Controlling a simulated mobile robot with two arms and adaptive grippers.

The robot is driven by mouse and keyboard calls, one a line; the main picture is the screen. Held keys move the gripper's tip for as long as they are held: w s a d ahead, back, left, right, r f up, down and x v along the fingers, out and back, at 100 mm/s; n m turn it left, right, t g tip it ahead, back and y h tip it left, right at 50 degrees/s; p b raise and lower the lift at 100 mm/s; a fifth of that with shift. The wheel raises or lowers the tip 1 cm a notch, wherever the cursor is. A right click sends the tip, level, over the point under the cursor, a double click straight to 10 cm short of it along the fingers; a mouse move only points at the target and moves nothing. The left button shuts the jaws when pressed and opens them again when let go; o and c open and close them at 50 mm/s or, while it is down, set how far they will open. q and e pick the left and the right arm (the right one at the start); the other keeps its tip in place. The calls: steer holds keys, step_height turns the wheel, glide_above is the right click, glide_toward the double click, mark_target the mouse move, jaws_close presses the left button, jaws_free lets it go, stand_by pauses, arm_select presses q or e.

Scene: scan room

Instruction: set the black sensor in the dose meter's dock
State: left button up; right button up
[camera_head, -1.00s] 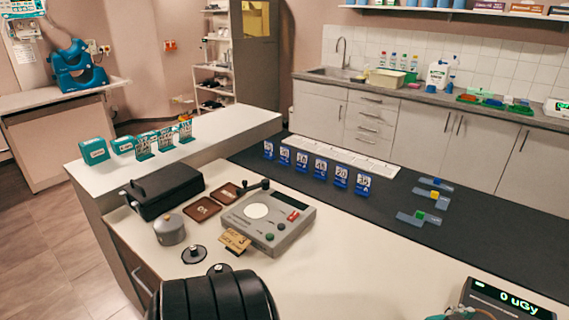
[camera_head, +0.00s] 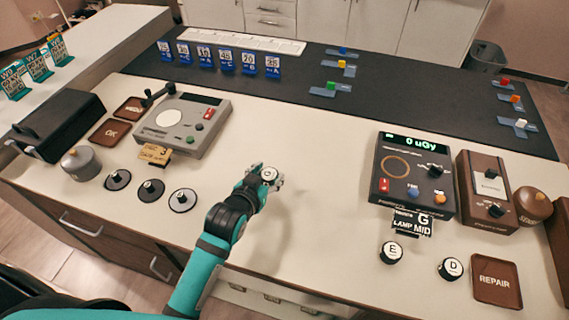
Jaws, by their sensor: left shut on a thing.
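My left gripper (camera_head: 268,178) is over the pale bench in the middle of the head view. It is shut on a small round thing with a pale top, apparently the black sensor (camera_head: 269,173); the fingers hide most of it. The dose meter (camera_head: 415,178) stands to the right, apart from the gripper. It is a dark box with a green "0 uGy" display. A ring (camera_head: 397,167) is drawn on its top face, with nothing on it; this looks like the dock. My right gripper is not in view.
Black pucks E (camera_head: 391,252) and D (camera_head: 450,268) lie before the meter, near a LAMP MID sign (camera_head: 411,223) and a REPAIR tray (camera_head: 496,283). A brown box (camera_head: 487,190) stands right of it. A grey instrument (camera_head: 182,122) stands left. Bench between gripper and meter is clear.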

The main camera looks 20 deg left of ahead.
arm_select(q)
steer(key=w+d, duration=0.1)
steer(key=w, duration=0.4)
steer(key=w+d, duration=0.1)
steer(key=w, duration=0.1)
steer(key=shift+w+d+f+p, duration=0.3)
steer(key=shift+p, duration=0.05)
steer(key=shift+f, duration=1.8)
steer(key=shift+f, duration=0.1)
steer(key=o, duration=1.2)
